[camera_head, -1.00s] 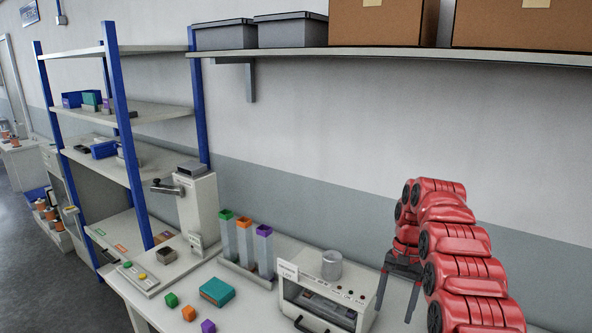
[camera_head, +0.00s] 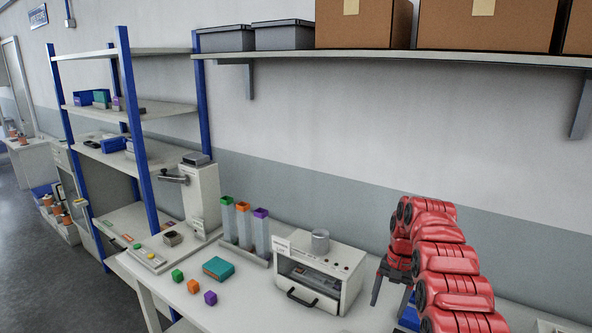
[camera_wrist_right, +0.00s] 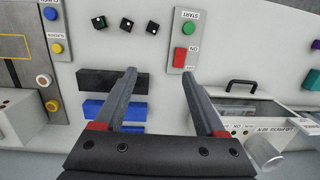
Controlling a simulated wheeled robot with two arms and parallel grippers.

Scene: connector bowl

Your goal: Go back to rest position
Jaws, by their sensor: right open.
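My right gripper (camera_head: 391,287) hangs over the table to the right of the white machine, with its fingers apart and nothing between them. In the right wrist view the gripper (camera_wrist_right: 170,85) shows two separate grey fingers over the white tabletop. My red right arm comes in from the lower right. My left gripper is in neither view. The white machine (camera_head: 350,272) has a dark front window, a handle and a grey cylinder (camera_head: 320,241) on top.
Green, orange and purple cubes (camera_head: 193,286) and a teal box (camera_head: 218,268) lie on the table. Three colour-topped tubes (camera_head: 244,236) stand behind. In the wrist view, blue and black blocks (camera_wrist_right: 102,81) and a start-button panel (camera_wrist_right: 187,42) lie near the fingers. A long shelf (camera_head: 400,59) runs above.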

